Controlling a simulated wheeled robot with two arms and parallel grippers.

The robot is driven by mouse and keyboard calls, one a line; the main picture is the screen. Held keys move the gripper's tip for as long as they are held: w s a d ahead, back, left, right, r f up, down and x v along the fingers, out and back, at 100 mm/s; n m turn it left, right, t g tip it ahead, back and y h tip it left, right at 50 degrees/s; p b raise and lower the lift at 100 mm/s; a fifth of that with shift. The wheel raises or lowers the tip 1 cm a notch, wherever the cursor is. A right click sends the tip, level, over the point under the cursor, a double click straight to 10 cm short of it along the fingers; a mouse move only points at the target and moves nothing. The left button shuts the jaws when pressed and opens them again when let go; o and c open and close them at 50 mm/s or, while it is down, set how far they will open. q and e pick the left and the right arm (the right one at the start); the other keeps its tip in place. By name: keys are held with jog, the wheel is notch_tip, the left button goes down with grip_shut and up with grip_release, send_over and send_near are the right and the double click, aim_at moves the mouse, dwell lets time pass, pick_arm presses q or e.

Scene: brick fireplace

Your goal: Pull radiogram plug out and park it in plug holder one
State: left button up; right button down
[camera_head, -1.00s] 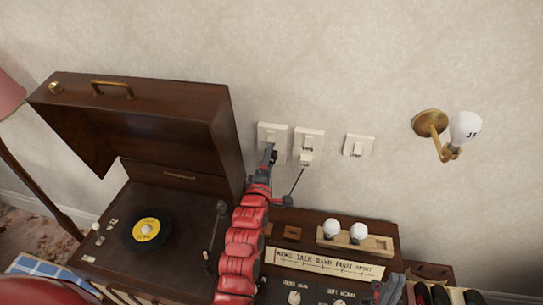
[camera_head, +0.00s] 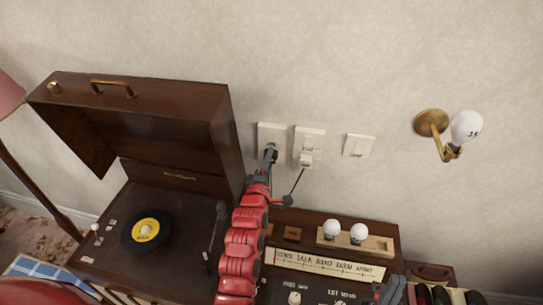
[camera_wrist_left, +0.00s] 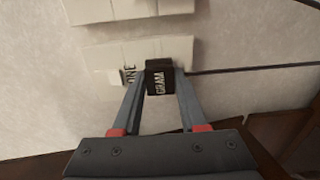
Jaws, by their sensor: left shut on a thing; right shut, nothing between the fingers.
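My left gripper (camera_head: 270,156) is shut on a small black plug, at the lower part of the leftmost white wall plate (camera_head: 265,134). In the left wrist view the black plug (camera_wrist_left: 160,82) sits between the fingertips (camera_wrist_left: 160,90), with pale letters like "GRAM" on it. Part of a label like "ONE" shows on the white plate (camera_wrist_left: 105,58) beside it. I cannot tell whether the plug's pins are in the plate. My right gripper (camera_head: 386,291) is shut and empty at the lower right.
A middle wall plate (camera_head: 308,138) holds a white plug (camera_head: 306,161) with a dark cord. A switch plate (camera_head: 359,146) is to its right. An open record player (camera_head: 100,245) stands left. Two bulbs sit in a wooden rack (camera_head: 380,246). A brass wall lamp (camera_head: 432,122) is right.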

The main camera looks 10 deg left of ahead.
pick_arm(q)
grip_shut()
jog(key=s, duration=0.6)
jog(key=shift+b, duration=0.3)
dwell(0.8)
dwell(1.3)
